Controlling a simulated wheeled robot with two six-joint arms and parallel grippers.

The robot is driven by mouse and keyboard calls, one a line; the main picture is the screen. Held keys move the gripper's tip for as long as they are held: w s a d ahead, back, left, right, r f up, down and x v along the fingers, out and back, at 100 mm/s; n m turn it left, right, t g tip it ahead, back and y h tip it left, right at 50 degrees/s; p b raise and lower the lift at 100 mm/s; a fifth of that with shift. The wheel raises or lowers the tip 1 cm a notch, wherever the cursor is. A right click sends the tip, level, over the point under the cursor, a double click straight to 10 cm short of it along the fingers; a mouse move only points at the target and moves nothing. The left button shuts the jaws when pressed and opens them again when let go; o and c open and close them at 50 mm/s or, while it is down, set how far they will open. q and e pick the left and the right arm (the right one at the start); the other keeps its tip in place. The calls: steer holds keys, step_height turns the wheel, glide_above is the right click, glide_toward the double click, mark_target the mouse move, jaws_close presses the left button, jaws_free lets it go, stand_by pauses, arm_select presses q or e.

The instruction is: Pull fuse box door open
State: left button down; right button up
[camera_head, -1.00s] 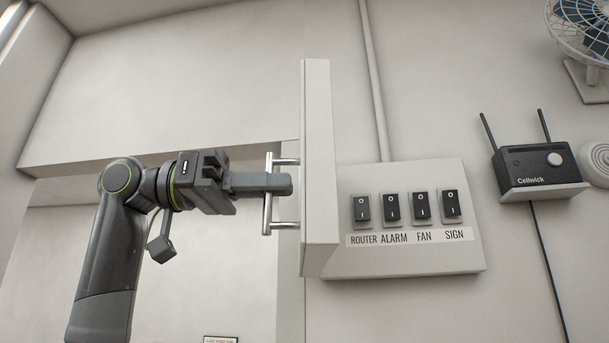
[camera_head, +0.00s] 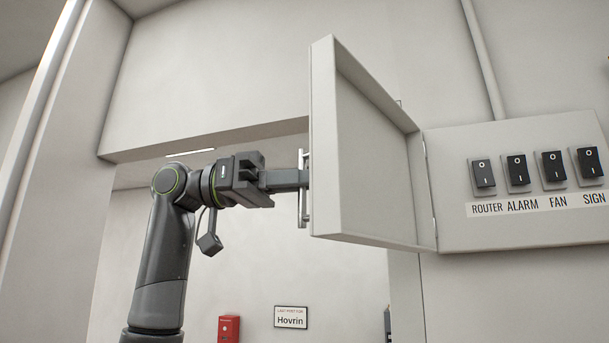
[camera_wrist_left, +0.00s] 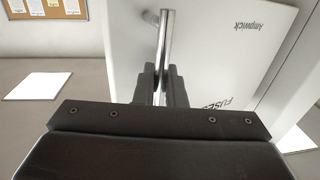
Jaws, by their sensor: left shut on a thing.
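The fuse box (camera_head: 530,235) is on the wall at the right in the head view. Its white door (camera_head: 365,160) stands wide open, swung out to the left on its right-hand hinge side, with its inner face showing. Several black switches above the labels ROUTER, ALARM, FAN and SIGN are exposed. My left gripper (camera_head: 300,178) is shut on the metal bar handle (camera_head: 303,215) on the door's outer face. In the left wrist view the fingers (camera_wrist_left: 160,85) close around the handle (camera_wrist_left: 166,40), in front of the door's outer face (camera_wrist_left: 215,50). My right gripper is not in view.
A wall opening lies behind my left arm, its upper edge (camera_head: 210,140) above the arm. A red box (camera_head: 228,328) and a sign reading Hovrin (camera_head: 291,317) show beyond it. A conduit (camera_head: 483,60) runs up from the fuse box. The wrist view shows a notice board (camera_wrist_left: 45,12).

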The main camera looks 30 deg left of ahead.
arm_select(q)
steer(key=c, duration=1.7)
jaws_free()
steer(key=shift+d, duration=0.1)
steer(key=shift+o, duration=0.6)
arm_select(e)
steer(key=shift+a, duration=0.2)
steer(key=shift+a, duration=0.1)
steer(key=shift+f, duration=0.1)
arm_select(q)
steer(key=b+v, duration=0.1)
steer(key=v, duration=1.6)
steer(key=shift+a, duration=0.25)
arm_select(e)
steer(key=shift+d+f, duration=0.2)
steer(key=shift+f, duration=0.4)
